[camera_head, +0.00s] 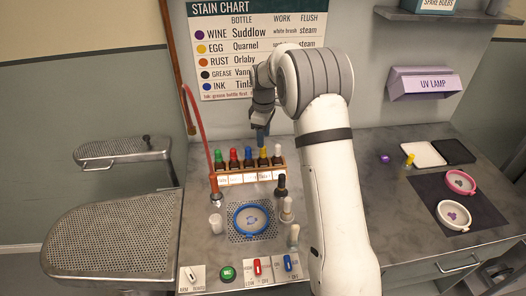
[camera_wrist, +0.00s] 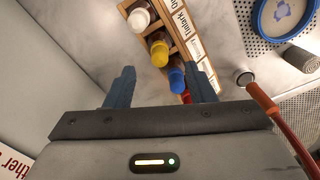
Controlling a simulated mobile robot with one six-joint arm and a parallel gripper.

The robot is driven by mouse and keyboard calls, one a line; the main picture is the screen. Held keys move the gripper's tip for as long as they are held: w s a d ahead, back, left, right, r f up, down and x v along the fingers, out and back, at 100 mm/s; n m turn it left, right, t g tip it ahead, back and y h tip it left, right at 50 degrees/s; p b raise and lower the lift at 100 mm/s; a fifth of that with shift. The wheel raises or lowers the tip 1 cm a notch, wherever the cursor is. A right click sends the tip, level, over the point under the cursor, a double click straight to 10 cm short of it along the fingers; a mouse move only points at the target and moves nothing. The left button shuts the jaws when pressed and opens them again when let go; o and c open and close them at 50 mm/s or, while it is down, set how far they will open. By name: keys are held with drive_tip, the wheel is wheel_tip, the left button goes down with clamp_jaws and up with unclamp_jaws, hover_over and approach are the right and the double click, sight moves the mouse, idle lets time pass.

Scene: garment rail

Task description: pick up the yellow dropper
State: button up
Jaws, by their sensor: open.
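The yellow-topped dropper bottle (camera_head: 264,153) stands in the wooden rack (camera_head: 247,177), between a blue top and a white top. Its yellow top (camera_wrist: 159,52) shows in the wrist view just beyond the space between my fingertips. My gripper (camera_head: 261,141) is above and behind the rack in the head view, its fingers pointing down. In the wrist view my gripper (camera_wrist: 162,76) is open, with nothing between its fingers.
White (camera_wrist: 140,19), blue (camera_wrist: 177,80) and red tops crowd the rack. A red hose (camera_head: 196,130) rises at its left. The white tray (camera_head: 423,154) is at the right.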

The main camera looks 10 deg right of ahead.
sight(263, 153)
wheel_tip(263, 153, down, 6)
drive_tip(key=shift+w+a+f+p, duration=0.1)
drive_tip(key=shift+f+p, duration=0.1)
drive_tip(key=shift+p, duration=0.85)
drive_tip(key=c, duration=1)
drive_tip(key=shift+c, duration=0.2)
drive_tip(key=shift+r, duration=0.15)
wheel_tip(263, 153, up, 10)
drive_tip(key=shift+f+b, duration=0.1)
drive_tip(key=shift+b, duration=1.05)
